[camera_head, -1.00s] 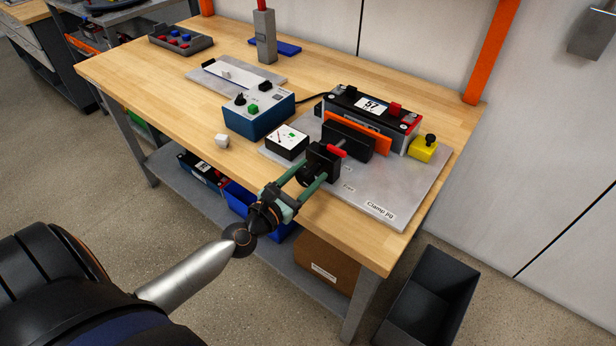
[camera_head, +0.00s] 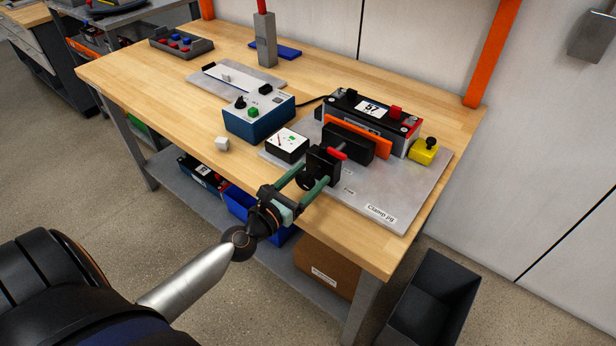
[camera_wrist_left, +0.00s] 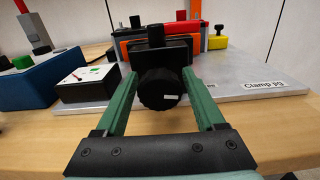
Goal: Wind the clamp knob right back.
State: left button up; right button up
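The clamp knob (camera_wrist_left: 161,88) is a round black ribbed knob with a small white mark, on the front of the clamp's black block (camera_head: 323,165). My left gripper (camera_head: 302,184) is at the bench's front edge, pointing at the knob. In the left wrist view its two green fingers (camera_wrist_left: 164,92) stand either side of the knob, with visible gaps, so it is open. A screw with a red piece (camera_head: 338,154) runs from the block to the black pressing plate (camera_head: 348,141). The plate stands by an orange plate (camera_head: 358,135) before the battery module (camera_head: 371,107). My right gripper is not in view.
The grey jig plate (camera_head: 412,192) carries a white-faced gauge box (camera_head: 287,145) and a yellow block with a black knob (camera_head: 423,151). A dark bin (camera_head: 434,290) stands on the floor.

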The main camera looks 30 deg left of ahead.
pick_arm(q)
jog(key=shift+o, duration=1)
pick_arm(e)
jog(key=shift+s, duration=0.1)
pick_arm(q)
jog(key=shift+s, duration=0.1)
jog(key=shift+s, duration=0.3)
jog(key=s+a+b, duration=0.1)
jog(key=s+b, duration=0.5)
jog(key=s, duration=0.5)
jog(key=shift+s, duration=0.35)
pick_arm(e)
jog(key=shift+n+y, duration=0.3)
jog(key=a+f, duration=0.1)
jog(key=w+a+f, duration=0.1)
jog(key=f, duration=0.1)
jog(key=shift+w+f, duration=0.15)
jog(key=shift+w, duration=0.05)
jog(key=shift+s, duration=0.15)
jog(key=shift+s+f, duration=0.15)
